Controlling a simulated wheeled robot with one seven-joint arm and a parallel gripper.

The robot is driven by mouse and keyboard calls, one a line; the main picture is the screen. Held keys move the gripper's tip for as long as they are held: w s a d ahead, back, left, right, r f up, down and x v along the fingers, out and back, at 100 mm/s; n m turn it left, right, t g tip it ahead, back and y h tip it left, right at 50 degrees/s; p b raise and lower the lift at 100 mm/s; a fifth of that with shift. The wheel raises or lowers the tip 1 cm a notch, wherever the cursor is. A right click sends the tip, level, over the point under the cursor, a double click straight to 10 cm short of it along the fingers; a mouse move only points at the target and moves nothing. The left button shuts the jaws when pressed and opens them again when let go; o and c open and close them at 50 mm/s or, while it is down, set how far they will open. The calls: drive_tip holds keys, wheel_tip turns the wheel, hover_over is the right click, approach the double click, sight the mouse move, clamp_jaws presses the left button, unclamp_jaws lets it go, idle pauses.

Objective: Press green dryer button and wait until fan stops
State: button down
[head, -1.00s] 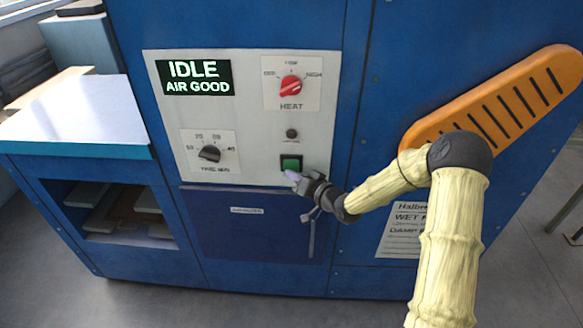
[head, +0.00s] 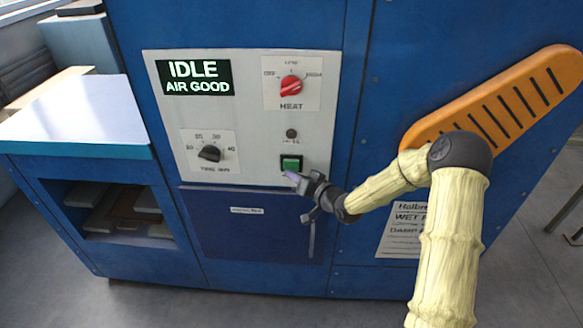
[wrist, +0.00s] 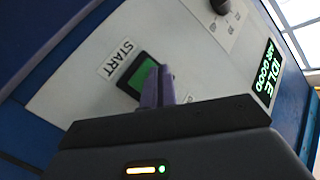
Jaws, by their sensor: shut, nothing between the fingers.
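The green dryer button (head: 291,164) sits in a black square frame on the white control panel (head: 240,110). In the wrist view the button (wrist: 140,75) shows under a START label (wrist: 117,58). My gripper (head: 289,175) is shut and empty, its purple fingertips (wrist: 158,78) just in front of the button's lower edge. The fingers cover part of the button in the wrist view; I cannot tell whether they touch it. The display (head: 194,78) reads "IDLE AIR GOOD".
A red heat knob (head: 291,86) and a black time knob (head: 209,153) are on the same panel. A small dark round lamp (head: 291,133) is above the button. An orange slotted guard (head: 500,104) is at the right. Shelves (head: 125,210) are at the left.

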idle(0.4)
drive_tip(key=shift+w+a, duration=0.1)
drive_tip(key=shift+w, duration=0.35)
drive_tip(key=shift+s, duration=0.15)
drive_tip(key=shift+w, duration=0.55)
idle(0.5)
idle(0.4)
drive_tip(key=shift+s, duration=0.9)
